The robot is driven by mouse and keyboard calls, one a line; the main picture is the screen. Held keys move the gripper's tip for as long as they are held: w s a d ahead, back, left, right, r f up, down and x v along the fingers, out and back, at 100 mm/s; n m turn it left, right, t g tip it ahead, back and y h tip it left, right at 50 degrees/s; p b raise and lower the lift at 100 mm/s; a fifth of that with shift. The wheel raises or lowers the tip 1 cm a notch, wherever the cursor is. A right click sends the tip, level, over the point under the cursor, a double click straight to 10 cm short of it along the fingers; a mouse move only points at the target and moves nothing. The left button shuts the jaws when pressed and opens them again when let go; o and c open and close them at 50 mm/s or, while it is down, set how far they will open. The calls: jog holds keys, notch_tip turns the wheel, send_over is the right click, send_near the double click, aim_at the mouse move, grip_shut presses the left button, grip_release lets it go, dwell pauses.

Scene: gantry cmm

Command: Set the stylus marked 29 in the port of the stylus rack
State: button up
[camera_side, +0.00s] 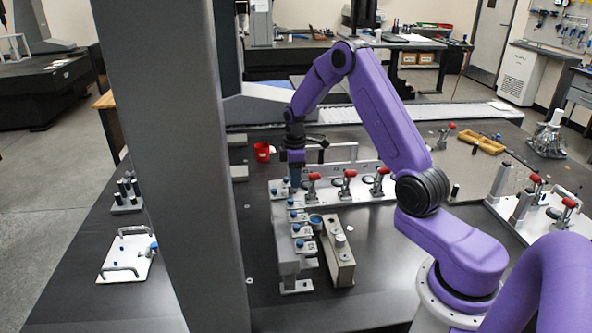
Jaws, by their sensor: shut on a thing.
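The stylus rack (286,262) is a long grey stand near the middle of the table. Along its top is a row of pale tagged pieces with blue tops (298,229); the numbers on the tags are too small to read. My gripper (295,180) points down at the far end of this row. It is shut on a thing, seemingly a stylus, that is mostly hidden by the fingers. I cannot make out the mark 29, nor whether the held piece touches the rack. The port is not clearly visible.
A grey-beige block (340,262) with round pieces on top stands close to the right of the rack. Red-handled clamps (348,185) on a pale plate stand behind it. A thick dark column (190,170) blocks the left. A red cup (262,152) stands behind.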

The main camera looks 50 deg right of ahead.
aim_at(295, 193)
jog(key=shift+f, duration=3.15)
jog(key=shift+f, duration=0.25)
jog(key=o, duration=1)
notch_tip(295, 193, up, 18)
jog(key=shift+f, duration=0.25)
